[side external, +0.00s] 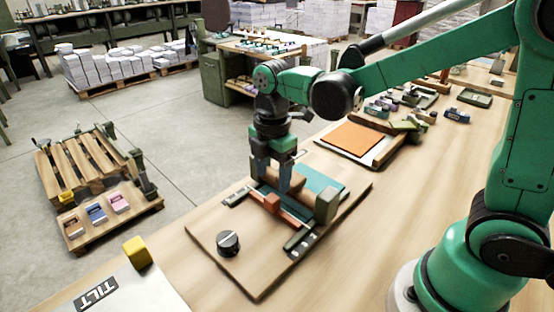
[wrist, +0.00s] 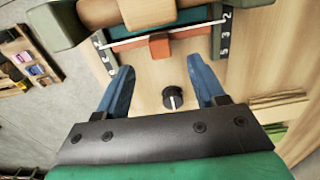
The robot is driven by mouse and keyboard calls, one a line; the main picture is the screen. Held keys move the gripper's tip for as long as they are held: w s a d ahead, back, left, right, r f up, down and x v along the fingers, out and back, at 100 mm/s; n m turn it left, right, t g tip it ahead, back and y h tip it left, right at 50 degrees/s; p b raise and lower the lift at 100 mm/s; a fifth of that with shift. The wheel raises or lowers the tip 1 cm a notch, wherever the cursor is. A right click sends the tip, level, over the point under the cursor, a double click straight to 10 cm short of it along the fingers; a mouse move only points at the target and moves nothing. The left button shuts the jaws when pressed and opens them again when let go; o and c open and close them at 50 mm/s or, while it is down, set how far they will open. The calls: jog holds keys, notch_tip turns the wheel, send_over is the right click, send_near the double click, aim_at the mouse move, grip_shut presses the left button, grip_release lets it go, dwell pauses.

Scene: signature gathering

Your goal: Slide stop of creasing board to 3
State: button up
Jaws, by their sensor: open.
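The creasing board (side external: 262,278) is a wooden plate on the bench, with a teal bed, a roller and dark green scale strips. Its orange stop (side external: 272,203) sits on a bar that crosses between the two scales. In the wrist view the stop (wrist: 159,47) is beyond my fingertips, roughly midway between them. The number scale (wrist: 224,35) at the right shows a 2 and a 3. A black knob (side external: 228,243) with a white line stands on the board. My gripper (side external: 272,178) is open and empty, above the board near the roller and stop.
A yellow block (side external: 137,252) and a sheet marked TILT (side external: 97,292) lie at the near left of the bench. An orange pad on a board (side external: 352,138) lies behind. Green end blocks (side external: 327,205) stand by the roller.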

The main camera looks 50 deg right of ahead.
aim_at(272, 197)
jog(key=shift+f, duration=2.85)
grip_shut()
jog(key=shift+w, duration=0.1)
